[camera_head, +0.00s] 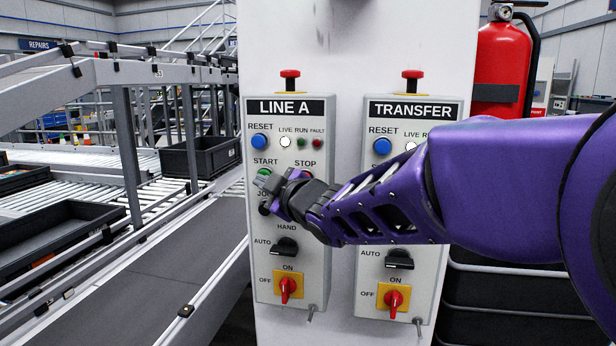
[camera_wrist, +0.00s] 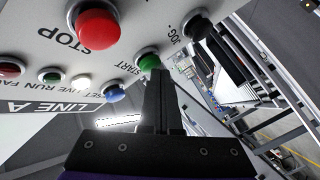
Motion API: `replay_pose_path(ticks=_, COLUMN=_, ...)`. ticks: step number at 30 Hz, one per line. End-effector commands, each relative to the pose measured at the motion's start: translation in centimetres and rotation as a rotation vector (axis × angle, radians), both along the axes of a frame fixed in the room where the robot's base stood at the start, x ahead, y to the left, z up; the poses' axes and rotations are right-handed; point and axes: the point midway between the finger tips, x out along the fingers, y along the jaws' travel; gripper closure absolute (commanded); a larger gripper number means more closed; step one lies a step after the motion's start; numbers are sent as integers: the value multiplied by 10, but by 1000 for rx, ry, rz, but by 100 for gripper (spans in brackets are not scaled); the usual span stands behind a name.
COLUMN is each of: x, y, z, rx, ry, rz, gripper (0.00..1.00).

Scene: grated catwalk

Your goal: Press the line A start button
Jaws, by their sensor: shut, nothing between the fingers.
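The LINE A panel (camera_head: 290,120) is a grey box on a white post, left of the TRANSFER panel. Its green start button (camera_head: 264,172) shows just above my gripper (camera_head: 264,185) in the head view, partly covered by it. In the wrist view the green start button (camera_wrist: 149,61) sits right at the tips of my shut, empty gripper (camera_wrist: 156,74). The fingers overlap its lower edge in the picture. I cannot tell whether they touch it. The red stop button (camera_wrist: 98,27) is beside it, mostly hidden by my gripper in the head view.
The TRANSFER panel (camera_head: 415,112) stands to the right, partly behind my arm. The blue reset button (camera_head: 260,142), a black knob (camera_head: 285,247) and a red rotary switch (camera_head: 288,288) are close by. A conveyor with black crates (camera_head: 200,157) runs at left. A fire extinguisher (camera_head: 502,65) hangs at right.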

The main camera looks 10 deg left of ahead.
Motion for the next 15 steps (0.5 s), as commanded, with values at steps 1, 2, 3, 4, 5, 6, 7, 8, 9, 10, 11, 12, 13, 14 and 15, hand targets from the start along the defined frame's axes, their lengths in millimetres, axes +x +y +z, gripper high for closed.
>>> replay_pose_path(ticks=1, x=1, y=0, z=0, rx=0, ry=-1, rz=-1, gripper=100)
replay_pose_path(ticks=2, x=1, y=0, z=0, rx=0, ry=0, rz=0, gripper=100)
replay_pose_path(ticks=3, x=2, y=0, z=0, rx=0, ry=0, rz=0, gripper=100)
replay_pose_path(ticks=4, x=2, y=0, z=0, rx=0, ry=0, rz=0, gripper=100)
replay_pose_path(ticks=5, x=3, y=0, z=0, rx=0, ry=0, rz=-1, gripper=100)
replay_pose_path(ticks=6, x=3, y=0, z=0, rx=0, ry=0, rz=-1, gripper=100)
replay_pose_path(ticks=7, x=4, y=-1, z=0, rx=0, ry=0, rz=-1, gripper=100)
replay_pose_path(ticks=8, x=4, y=-1, z=0, rx=0, ry=0, rz=-1, gripper=100)
replay_pose_path(ticks=9, x=4, y=-1, z=0, rx=0, ry=0, rz=-1, gripper=100)
replay_pose_path(ticks=10, x=5, y=-1, z=0, rx=0, ry=0, rz=-1, gripper=100)
replay_pose_path(ticks=11, x=5, y=-1, z=0, rx=0, ry=0, rz=-1, gripper=100)
replay_pose_path(ticks=12, x=6, y=-1, z=0, rx=0, ry=0, rz=-1, gripper=100)
replay_pose_path(ticks=13, x=6, y=-1, z=0, rx=-1, ry=1, rz=-2, gripper=100)
replay_pose_path(ticks=14, x=6, y=-1, z=0, rx=-1, ry=1, rz=-2, gripper=100)
replay_pose_path(ticks=15, x=7, y=-1, z=0, rx=-1, ry=1, rz=-2, gripper=100)
